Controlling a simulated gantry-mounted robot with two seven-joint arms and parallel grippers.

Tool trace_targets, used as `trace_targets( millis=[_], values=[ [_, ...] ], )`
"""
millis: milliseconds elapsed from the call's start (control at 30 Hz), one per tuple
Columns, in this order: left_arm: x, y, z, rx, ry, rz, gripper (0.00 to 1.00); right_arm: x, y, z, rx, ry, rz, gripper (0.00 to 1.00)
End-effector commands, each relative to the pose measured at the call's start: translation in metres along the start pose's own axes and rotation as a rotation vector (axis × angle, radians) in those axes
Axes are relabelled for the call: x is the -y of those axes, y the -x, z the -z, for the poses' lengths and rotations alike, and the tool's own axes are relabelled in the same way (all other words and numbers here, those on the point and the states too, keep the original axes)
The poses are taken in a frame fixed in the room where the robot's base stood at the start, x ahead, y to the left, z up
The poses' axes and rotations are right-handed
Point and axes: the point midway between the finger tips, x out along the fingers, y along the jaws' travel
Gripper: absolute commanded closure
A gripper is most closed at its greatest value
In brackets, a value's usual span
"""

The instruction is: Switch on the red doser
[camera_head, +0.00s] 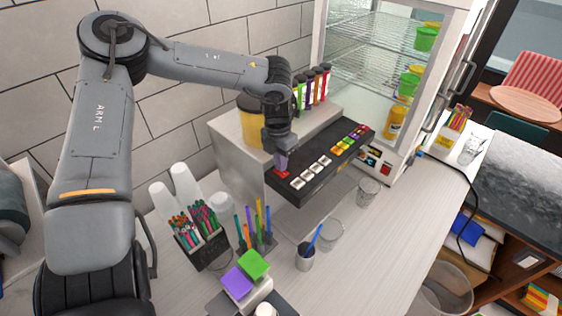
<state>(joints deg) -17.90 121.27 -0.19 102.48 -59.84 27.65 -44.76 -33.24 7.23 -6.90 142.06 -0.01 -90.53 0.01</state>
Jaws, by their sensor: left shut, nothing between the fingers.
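The doser machine is a grey box with a sloped black panel (325,163) carrying rows of coloured and white buttons. A red button (282,174) sits at the panel's near left end. My left gripper (281,167) points down right over that red button, its fingers closed and empty. The fingertips are at or just above the button; I cannot tell whether they touch it. They hide part of it. Several upright coloured tubes (312,88), including red ones at the right end, stand behind the panel. My right gripper is not in view.
A yellow canister (251,121) stands on the machine behind my left gripper. In front are a straw holder (201,240), a pen holder (257,238), a cup with a blue spoon (304,256) and clear cups (330,235). A glass-door fridge (365,60) is at the back right.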

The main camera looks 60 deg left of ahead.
Motion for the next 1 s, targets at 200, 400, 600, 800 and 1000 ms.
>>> trace_targets(
  millis=[200,400,600,800,1000],
  values=[
    [0.001,0.031,0.002,0.001,0.006,0.0,1.0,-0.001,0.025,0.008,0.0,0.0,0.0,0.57],
    [0.006,0.06,0.002,0.007,0.008,-0.003,1.0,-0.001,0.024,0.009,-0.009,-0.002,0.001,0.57],
    [0.013,0.098,0.002,0.005,0.007,-0.003,1.0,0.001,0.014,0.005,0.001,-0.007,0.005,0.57],
    [0.018,0.123,0.003,0.002,0.009,-0.003,1.0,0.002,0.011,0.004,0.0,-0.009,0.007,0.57],
    [0.02,0.134,0.003,0.001,0.009,-0.001,1.0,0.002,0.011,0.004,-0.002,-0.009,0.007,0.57]
  ],
)
